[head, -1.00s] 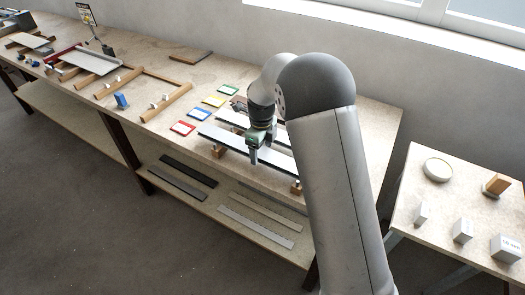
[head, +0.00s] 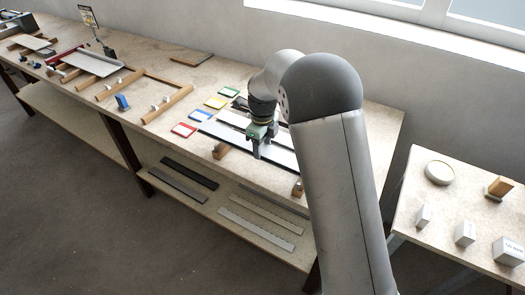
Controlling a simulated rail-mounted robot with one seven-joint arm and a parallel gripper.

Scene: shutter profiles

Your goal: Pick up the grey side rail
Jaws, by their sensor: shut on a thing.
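My gripper (head: 262,151) is over the near side of the long workbench, pointing down, with both fingers in view. It is shut on the front long profile (head: 283,159), which I take to be the grey side rail. This profile has a pale top and a dark edge, and runs from left to lower right near the bench's front edge. My arm hides its right end. The exact grip between the fingers is too small to see clearly. Another pale profile (head: 234,118) lies behind it, partly hidden by my gripper.
Wooden blocks (head: 220,152) stand at the bench's front edge. Red (head: 184,129), blue, yellow and green squares lie to the left, beside a wooden frame (head: 167,104). Dark and pale strips lie on the lower shelf (head: 205,205). A side table (head: 450,200) stands at right.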

